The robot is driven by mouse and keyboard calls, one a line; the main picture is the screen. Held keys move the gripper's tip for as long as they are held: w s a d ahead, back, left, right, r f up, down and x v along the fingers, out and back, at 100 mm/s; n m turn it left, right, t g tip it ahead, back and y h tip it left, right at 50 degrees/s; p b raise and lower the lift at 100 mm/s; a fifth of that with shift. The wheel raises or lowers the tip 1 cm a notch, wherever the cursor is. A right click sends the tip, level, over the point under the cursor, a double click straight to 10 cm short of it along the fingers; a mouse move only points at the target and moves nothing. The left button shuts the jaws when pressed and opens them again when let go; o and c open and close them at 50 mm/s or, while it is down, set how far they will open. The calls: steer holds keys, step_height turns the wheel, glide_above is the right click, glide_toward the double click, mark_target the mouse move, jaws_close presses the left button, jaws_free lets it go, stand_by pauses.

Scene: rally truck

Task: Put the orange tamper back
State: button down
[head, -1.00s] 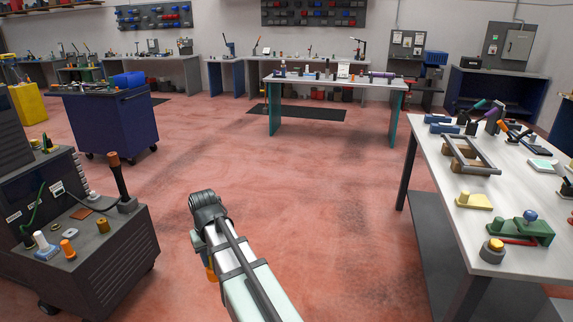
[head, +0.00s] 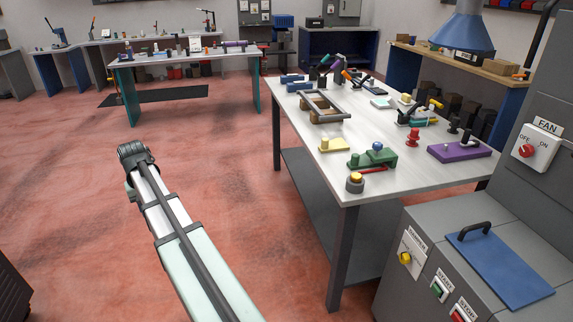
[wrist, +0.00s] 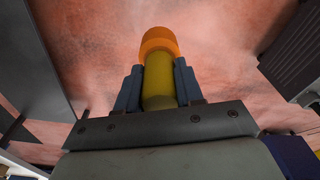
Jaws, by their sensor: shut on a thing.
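In the wrist view my gripper (wrist: 158,78) is shut on the orange tamper (wrist: 158,42). The tamper has an orange rounded end and a yellow cylindrical body, and the blue-grey fingers press on both sides of the yellow part. The orange end points away from the gripper, with red floor beyond it. In the head view my arm reaches over open floor left of the white-topped workbench (head: 325,159), and the gripper and tamper are hidden there. No empty place for the tamper can be made out.
The workbench holds a grey frame (head: 322,117), a yellow block (head: 334,145), a green fixture (head: 372,159) and a purple fixture (head: 460,151). A grey machine (head: 418,220) with a blue lid (head: 500,268) stands at lower right. Another table (head: 190,59) stands at the back.

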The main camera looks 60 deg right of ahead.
steer(key=s+d+r+m, duration=0.25)
steer(key=s+d, duration=0.25)
steer(key=d, duration=0.9)
steer(key=s+d+r+m, duration=0.2)
steer(key=s+d+m, duration=0.15)
steer(key=d, duration=0.95)
steer(key=s+d+r+m, duration=0.25)
steer(key=s+d, duration=0.35)
steer(key=d, duration=0.8)
steer(key=s+d+r+m+g+h, duration=0.1)
steer(key=s+d+r+m, duration=0.25)
steer(key=s+d, duration=1.2)
steer(key=s+d+r+m, duration=0.3)
steer(key=s+d+r, duration=0.2)
steer(key=s+d, duration=1.05)
steer(key=s+a+f+m, duration=0.1)
steer(key=s+m, duration=0.1)
steer(key=s, duration=0.5)
steer(key=s+a+f+m, duration=0.1)
steer(key=s+m, duration=0.1)
steer(key=s, duration=0.6)
steer(key=s+a+f+m+g, duration=0.1)
steer(key=s+m, duration=0.2)
steer(key=s, duration=0.4)
steer(key=shift+s+a, duration=0.15)
steer(key=shift+a, duration=0.25)
steer(key=shift+f, duration=0.1)
